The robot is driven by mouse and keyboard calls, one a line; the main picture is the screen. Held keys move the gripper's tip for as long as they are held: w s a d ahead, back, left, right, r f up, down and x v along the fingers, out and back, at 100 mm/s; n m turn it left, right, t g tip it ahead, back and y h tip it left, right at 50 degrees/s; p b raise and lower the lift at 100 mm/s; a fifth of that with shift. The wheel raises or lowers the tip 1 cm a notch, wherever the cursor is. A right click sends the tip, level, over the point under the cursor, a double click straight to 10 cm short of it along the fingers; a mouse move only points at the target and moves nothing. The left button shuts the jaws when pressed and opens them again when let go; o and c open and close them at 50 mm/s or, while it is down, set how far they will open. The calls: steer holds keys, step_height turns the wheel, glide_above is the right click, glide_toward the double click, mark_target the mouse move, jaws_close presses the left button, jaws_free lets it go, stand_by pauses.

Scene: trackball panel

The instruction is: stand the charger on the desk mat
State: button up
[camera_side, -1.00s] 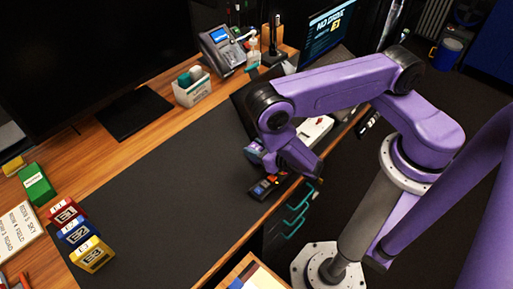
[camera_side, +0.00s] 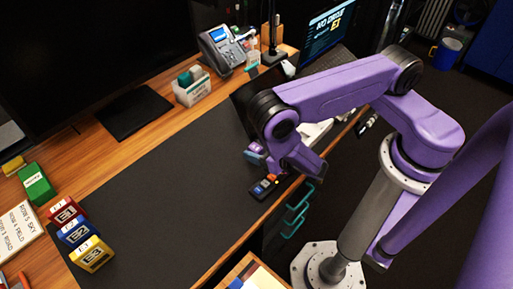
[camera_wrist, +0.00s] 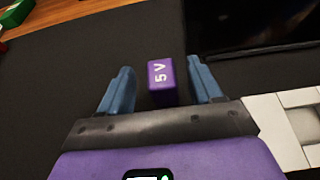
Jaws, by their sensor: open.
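The charger is a small purple block (camera_wrist: 161,76) marked "5 V" in the wrist view. It sits between the two blue fingers of my gripper (camera_wrist: 160,64), with a gap on each side. My gripper is open and not closed on it. In the side view my gripper (camera_side: 256,155) is low over the right part of the dark desk mat (camera_side: 170,180). A bit of purple that seems to be the charger shows there, largely hidden by my wrist. I cannot tell whether the charger stands or lies.
A dark handheld device with an orange button (camera_side: 265,187) lies close by my gripper, near the front edge. Red, blue and yellow boxes (camera_side: 92,254) stand at the left. The mat's middle is clear.

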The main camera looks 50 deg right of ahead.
steer(key=shift+v, duration=3.05)
steer(key=s+d+r+m+g+h, duration=0.1)
steer(key=d+r+m+g+h, duration=0.2)
steer(key=r+m, duration=0.4)
steer(key=s+d+r+m+g+h, duration=0.1)
steer(key=d+r+m+h, duration=0.2)
steer(key=r+m+h, duration=0.3)
steer(key=s+a+r+m+g+y, duration=0.1)
steer(key=s+r+m+g+y, duration=0.8)
steer(key=s+r+m, duration=0.1)
steer(key=shift+s+a+r, duration=0.15)
steer(key=shift+s+r, duration=0.4)
steer(key=shift+s, duration=0.6)
